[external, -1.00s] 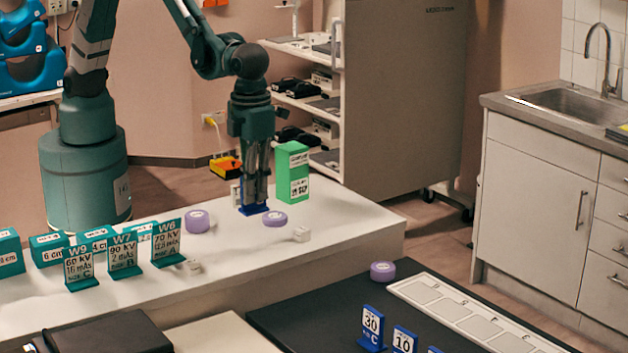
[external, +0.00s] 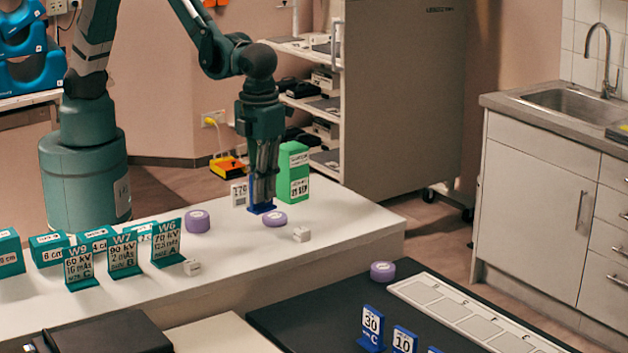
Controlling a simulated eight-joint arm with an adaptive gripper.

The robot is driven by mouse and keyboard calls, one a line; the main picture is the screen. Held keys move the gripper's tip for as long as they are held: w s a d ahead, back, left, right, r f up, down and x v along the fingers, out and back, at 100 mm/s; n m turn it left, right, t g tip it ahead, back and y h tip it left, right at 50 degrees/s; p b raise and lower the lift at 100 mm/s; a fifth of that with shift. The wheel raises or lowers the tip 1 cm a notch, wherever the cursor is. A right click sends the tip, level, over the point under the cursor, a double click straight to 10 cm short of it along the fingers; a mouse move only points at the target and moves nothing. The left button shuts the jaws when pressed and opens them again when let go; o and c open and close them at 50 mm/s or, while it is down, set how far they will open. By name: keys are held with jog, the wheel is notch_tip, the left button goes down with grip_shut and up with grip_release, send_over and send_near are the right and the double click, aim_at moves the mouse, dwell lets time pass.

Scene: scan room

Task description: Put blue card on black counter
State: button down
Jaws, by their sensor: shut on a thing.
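My gripper (external: 264,196) points straight down over the white counter and is shut on a blue card (external: 240,194). The card is upright, with a white printed face and a blue base; the fingers hide part of it. I cannot tell whether its base touches the counter. The black counter (external: 300,318) is at the lower right, in front of the white one. Other blue cards, marked 30 (external: 372,324) and 10 (external: 404,340), stand upright on it, with another cut off at the bottom edge.
A green box (external: 292,172) stands just right of my gripper. Purple discs (external: 275,220) and a small white block (external: 302,234) are close by. Teal cards (external: 167,243) stand at left. A purple disc (external: 382,271) and a pale tray (external: 460,315) lie on the black counter.

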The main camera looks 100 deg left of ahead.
jog(key=w+a+f+n+b, duration=0.2)
jog(key=w+a+n+b, duration=0.1)
jog(key=a+n, duration=0.5)
jog(key=w+a+f+n+b, duration=0.2)
jog(key=w+a+n, duration=0.3)
jog(key=a+n, duration=0.4)
jog(key=w+a+f+n+b, duration=0.1)
jog(key=w+a+n+b, duration=0.3)
jog(key=a, duration=1.3)
jog(key=shift+w+a+f+n, duration=0.15)
jog(key=shift+f+n, duration=0.05)
jog(key=shift+n, duration=0.9)
jog(key=shift+w+a+f+n, duration=0.1)
jog(key=shift+w+f+n, duration=0.1)
jog(key=shift+n, duration=0.9)
